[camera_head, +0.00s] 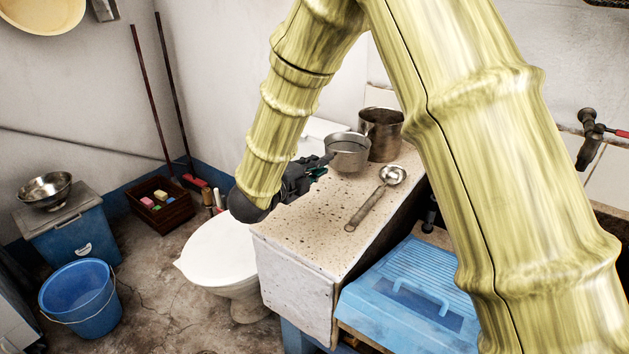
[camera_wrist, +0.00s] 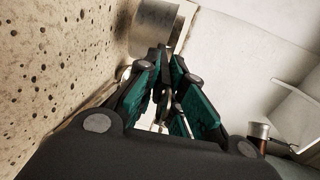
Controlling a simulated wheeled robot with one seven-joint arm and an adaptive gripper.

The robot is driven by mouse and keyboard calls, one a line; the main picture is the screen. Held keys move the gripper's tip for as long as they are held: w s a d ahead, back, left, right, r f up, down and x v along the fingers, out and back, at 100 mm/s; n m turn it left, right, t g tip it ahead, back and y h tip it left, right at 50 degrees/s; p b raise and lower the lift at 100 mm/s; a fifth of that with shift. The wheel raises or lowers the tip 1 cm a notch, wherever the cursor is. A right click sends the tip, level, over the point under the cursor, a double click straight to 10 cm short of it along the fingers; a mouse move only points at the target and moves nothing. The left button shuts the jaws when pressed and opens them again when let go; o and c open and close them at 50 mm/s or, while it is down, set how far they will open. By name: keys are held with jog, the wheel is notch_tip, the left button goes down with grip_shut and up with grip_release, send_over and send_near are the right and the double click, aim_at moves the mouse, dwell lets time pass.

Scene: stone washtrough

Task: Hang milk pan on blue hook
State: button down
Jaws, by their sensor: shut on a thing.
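The milk pan (camera_head: 347,152) is a small grey metal pan beside a taller metal pot at the far end of the speckled stone counter. My gripper (camera_head: 320,165) is at the counter's left edge, just left of the pan, and is shut on the pan's handle. In the wrist view my gripper's teal-padded fingers (camera_wrist: 163,72) close together, and a grey metal wall that looks like the pan (camera_wrist: 157,27) shows beyond them. The fingers hide most of the handle. I cannot tell whether the pan touches the counter. I see no blue hook in either view.
The taller pot (camera_head: 382,134) stands close behind the pan. A metal ladle (camera_head: 365,207) lies on the counter (camera_head: 290,238). A white toilet (camera_head: 218,250) is below left, and a blue lidded box (camera_head: 405,300) is in front. A blue bucket (camera_head: 80,300) stands on the floor.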

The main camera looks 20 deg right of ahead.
notch_tip(320, 180, down, 4)
jog(key=shift+f, duration=0.1)
jog(key=c, duration=1.5)
grip_release()
